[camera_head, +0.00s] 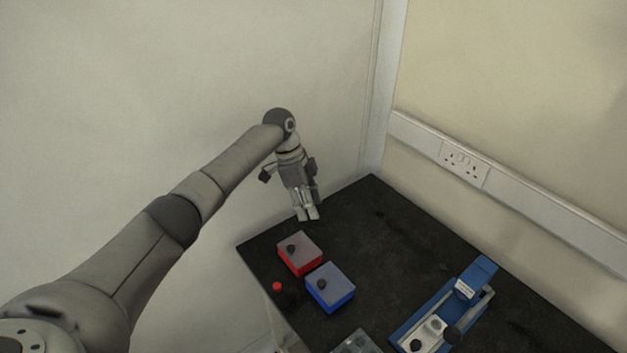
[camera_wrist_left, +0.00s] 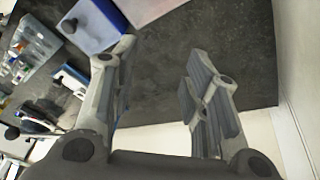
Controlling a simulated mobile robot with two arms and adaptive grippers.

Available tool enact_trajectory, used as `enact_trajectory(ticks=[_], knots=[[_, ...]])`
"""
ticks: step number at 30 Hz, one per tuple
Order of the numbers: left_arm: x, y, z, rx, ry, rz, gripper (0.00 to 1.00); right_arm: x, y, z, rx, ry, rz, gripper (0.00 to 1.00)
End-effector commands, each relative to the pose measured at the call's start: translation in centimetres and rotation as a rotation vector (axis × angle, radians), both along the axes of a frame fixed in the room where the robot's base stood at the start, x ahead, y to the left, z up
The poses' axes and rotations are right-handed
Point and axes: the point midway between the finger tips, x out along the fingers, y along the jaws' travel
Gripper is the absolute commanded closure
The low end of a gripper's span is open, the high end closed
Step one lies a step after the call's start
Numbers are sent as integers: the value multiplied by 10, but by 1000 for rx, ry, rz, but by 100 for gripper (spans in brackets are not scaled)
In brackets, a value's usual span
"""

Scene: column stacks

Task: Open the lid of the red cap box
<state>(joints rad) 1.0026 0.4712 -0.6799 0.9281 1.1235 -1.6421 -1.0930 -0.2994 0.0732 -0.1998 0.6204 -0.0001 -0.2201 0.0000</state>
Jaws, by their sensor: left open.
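The red box (camera_head: 298,254) stands at the table's left edge in the head view. My left gripper (camera_head: 308,214) is above the table, just behind the red box in the picture, pointing down. It is open and empty, apart from the box. In the left wrist view its two fingers (camera_wrist_left: 158,60) are spread over bare dark tabletop. My right gripper is not in view.
A blue box (camera_head: 331,289) with a black knob stands beside the red one. A small red ball-like thing (camera_head: 277,286) is at the left table edge. A blue device (camera_head: 471,279) stands to the right. Walls enclose the back. The black table's (camera_head: 385,232) back middle is clear.

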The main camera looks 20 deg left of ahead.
Motion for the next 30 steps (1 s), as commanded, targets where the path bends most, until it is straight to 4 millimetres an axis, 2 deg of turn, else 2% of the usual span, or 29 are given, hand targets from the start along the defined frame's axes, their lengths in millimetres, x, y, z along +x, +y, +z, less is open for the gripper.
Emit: enact_trajectory(ticks=[21,30], knots=[[29,-1,42,-2,-1,0,58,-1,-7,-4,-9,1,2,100],[33,-1,50,0,0,-1,58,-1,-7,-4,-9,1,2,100]])
